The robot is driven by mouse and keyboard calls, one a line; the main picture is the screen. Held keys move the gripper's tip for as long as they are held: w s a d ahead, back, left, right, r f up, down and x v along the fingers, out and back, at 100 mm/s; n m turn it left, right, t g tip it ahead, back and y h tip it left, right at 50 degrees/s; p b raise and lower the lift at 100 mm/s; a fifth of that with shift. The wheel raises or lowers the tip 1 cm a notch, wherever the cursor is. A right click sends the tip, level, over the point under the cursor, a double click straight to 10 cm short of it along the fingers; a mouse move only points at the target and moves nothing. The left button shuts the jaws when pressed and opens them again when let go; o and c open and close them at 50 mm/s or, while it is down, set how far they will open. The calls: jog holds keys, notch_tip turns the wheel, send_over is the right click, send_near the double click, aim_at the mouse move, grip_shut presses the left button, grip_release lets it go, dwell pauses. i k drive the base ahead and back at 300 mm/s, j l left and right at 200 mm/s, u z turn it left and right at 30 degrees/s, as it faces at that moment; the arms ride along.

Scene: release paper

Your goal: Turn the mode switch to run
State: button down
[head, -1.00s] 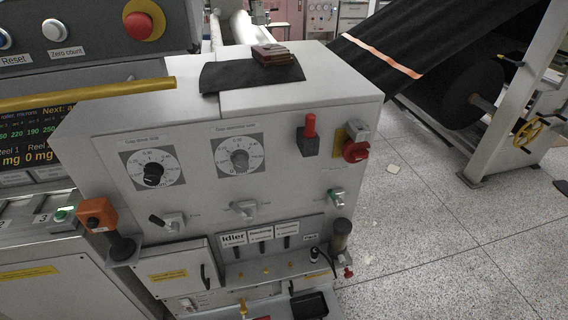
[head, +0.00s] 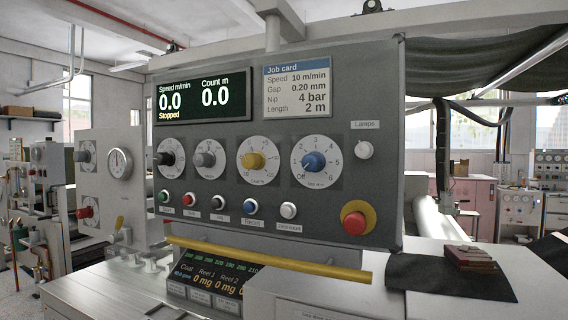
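A grey control panel (head: 385,110) fills the middle of the head view. It carries a row of dials with a black knob (head: 166,159), a grey knob (head: 206,160), a yellow knob (head: 253,161) and a blue knob (head: 314,162). The dial captions are too small to read surely, and I cannot tell which control, if any, is the mode switch. The display (head: 203,98) reads speed 0.0, count 0.0 and "Stopped". A job card (head: 297,86) lists 10 m/min, 0.20 mm, 4 bar and 2 m. My gripper is not in view.
Several push buttons (head: 220,204) sit below the dials. A red emergency stop (head: 354,222) is at lower right, with a small white lamps knob (head: 364,150) above it. A yellow bar (head: 270,258) runs across the front. A dark mat (head: 440,276) lies on the cabinet at right.

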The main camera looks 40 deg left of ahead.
aim_at(207, 159)
jog(key=u, duration=1.45)
